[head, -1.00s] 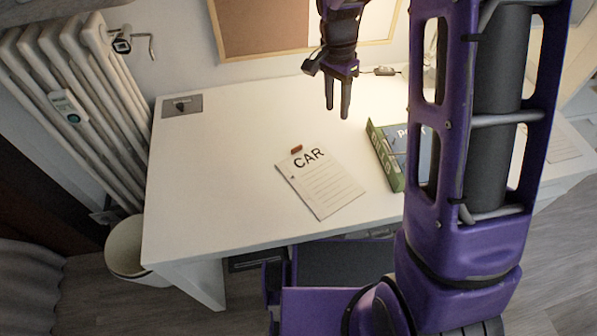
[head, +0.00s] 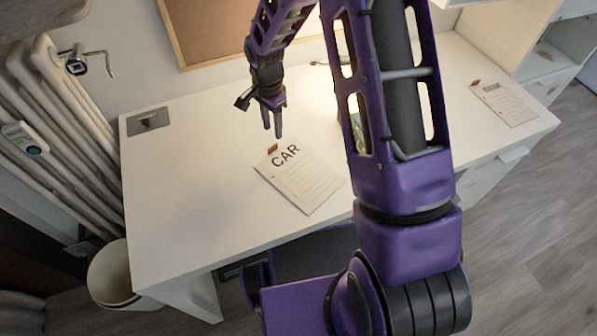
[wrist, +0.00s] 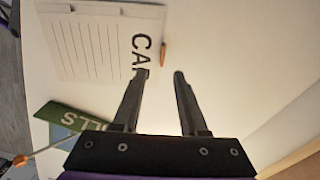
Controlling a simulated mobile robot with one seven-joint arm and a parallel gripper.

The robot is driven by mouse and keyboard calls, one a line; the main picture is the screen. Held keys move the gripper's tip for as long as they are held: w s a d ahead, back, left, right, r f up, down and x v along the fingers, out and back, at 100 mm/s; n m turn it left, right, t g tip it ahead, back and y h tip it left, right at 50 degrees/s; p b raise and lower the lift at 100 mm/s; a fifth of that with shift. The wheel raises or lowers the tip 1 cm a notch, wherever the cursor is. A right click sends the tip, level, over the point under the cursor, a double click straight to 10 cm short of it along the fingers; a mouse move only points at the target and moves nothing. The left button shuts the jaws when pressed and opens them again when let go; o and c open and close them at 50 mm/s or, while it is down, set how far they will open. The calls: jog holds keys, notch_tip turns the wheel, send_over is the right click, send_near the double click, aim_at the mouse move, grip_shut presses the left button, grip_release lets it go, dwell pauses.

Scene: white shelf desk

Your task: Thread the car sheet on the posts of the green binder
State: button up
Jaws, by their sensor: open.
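The car sheet (head: 300,180) lies flat on the white desk, a lined white page marked "CAR" with a small orange-red tab (head: 272,148) at its top edge. It also shows at the upper left of the wrist view (wrist: 95,40). My gripper (head: 272,132) is open and empty, pointing down above the desk near the tab end of the sheet. In the wrist view, its fingertips (wrist: 160,74) are apart, close to the "CAR" lettering. The green binder (wrist: 72,117) shows partly at the lower left of the wrist view. My arm hides most of it in the head view; its posts are not visible.
Another sheet with an orange tab (head: 503,103) lies on the desk's right part. A dark grey plate (head: 148,119) sits at the far left corner. A corkboard (head: 215,35) stands behind the desk. The desk left of the car sheet is clear.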

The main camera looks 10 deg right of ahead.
aim_at(273, 146)
jog(key=f, duration=0.7)
jog(key=shift+a+f, duration=0.15)
jog(key=shift+a, duration=0.1)
grip_shut()
